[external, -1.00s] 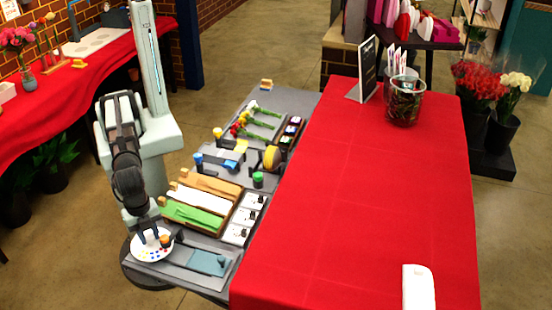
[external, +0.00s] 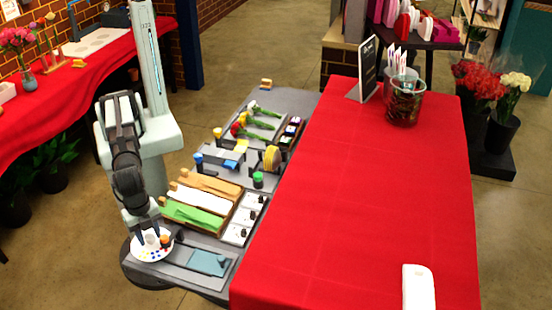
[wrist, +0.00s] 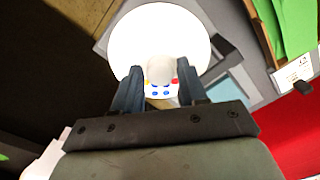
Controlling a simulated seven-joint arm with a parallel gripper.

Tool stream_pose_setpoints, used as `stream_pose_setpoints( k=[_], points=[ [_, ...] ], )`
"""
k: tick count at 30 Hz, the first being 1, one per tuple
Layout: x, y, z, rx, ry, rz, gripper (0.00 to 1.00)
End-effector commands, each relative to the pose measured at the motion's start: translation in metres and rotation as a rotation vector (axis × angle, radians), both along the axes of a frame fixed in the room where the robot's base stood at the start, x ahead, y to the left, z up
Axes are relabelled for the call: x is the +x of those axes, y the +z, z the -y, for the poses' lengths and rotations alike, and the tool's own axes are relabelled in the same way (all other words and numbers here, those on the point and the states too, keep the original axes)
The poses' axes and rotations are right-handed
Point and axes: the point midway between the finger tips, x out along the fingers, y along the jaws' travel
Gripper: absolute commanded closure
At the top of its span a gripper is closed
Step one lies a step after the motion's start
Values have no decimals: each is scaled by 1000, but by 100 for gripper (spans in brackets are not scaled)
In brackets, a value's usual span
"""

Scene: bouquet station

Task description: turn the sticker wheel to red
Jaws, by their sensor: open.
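The sticker wheel (external: 150,255) is a round white disc with small coloured dots at the near end of the grey workbench. In the wrist view the wheel (wrist: 150,28) looks bright white, with a pale central knob (wrist: 160,68). Blue dots, a yellow dot and a red dot (wrist: 175,81) show around the knob's near side. My gripper (external: 151,238) is low over the wheel. In the wrist view my gripper (wrist: 160,84) is open, one finger on each side of the knob. I cannot tell whether the fingers touch it.
An orange-topped piece (external: 165,241) stands at the wheel's right edge. A grey tray with a teal pad (external: 208,262) lies to the right. Green, white and tan paper (external: 200,216) fills a wooden rack behind. A red-covered table (external: 360,190) stands beyond.

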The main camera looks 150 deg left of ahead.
Motion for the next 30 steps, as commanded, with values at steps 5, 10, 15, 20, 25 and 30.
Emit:
stream_pose_setpoints(
  k=[5,10,15,20,25,30],
  points=[
    [1,12,0,0,0,1,58],
    [1,35,1,-1,0,2,58],
    [2,63,1,0,0,2,58],
    [2,90,2,0,0,2,58],
    [2,114,2,0,0,2,58],
    [1,130,3,0,0,1,58]
  ],
)
